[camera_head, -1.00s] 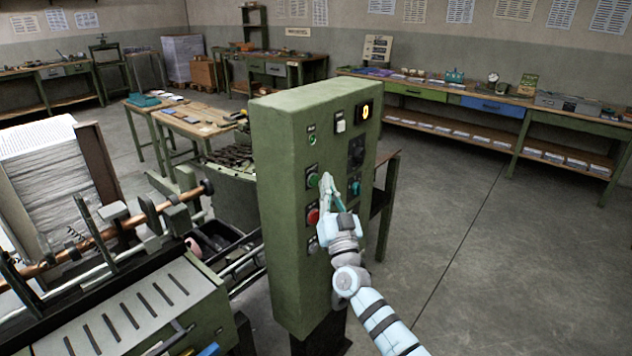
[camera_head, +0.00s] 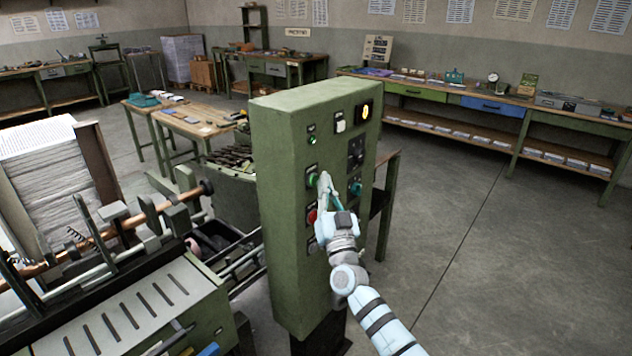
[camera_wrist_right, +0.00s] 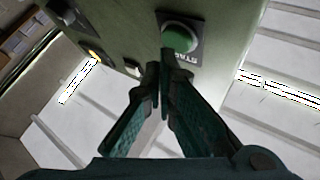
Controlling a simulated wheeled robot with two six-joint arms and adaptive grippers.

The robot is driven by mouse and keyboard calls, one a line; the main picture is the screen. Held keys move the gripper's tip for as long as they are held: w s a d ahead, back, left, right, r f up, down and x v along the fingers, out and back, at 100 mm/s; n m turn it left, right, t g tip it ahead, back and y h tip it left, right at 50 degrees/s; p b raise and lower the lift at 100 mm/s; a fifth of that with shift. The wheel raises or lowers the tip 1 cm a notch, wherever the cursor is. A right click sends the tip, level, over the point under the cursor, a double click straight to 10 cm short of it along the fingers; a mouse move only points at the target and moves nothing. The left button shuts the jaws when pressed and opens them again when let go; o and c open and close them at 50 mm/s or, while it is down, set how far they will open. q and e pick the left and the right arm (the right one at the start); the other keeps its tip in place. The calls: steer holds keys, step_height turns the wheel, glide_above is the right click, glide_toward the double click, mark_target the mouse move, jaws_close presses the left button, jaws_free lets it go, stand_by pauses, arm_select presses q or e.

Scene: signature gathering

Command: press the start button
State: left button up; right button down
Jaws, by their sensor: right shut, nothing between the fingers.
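The green start button (camera_head: 312,180) sits on the front face of the green control cabinet (camera_head: 285,215). In the right wrist view the round green button (camera_wrist_right: 180,38) has a dark plate with a partly readable START label. My right gripper (camera_head: 323,179) is at the panel face, with its fingertips beside the button. In the right wrist view its fingers (camera_wrist_right: 163,72) are shut together and empty, with the tips close to the button's lower edge. I cannot tell whether they touch it. My left gripper is not in view.
A red button (camera_head: 312,215) lies just below, partly hidden by my right gripper. A machine with a copper-coloured bar (camera_head: 40,268) stands left of the cabinet. The floor at right is clear.

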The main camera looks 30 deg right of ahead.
steer(key=shift+w+a, duration=0.2)
steer(key=shift+w, duration=0.3)
stand_by(0.8)
steer(key=shift+s+d+p, duration=0.3)
steer(key=shift+s+p, duration=0.25)
steer(key=shift+s, duration=0.25)
steer(key=s+p, duration=0.1)
steer(key=s, duration=0.1)
steer(key=s+d+p, duration=0.1)
steer(key=s+p, duration=0.1)
steer(key=shift+s+d, duration=0.2)
steer(key=shift+s, duration=0.2)
stand_by(0.7)
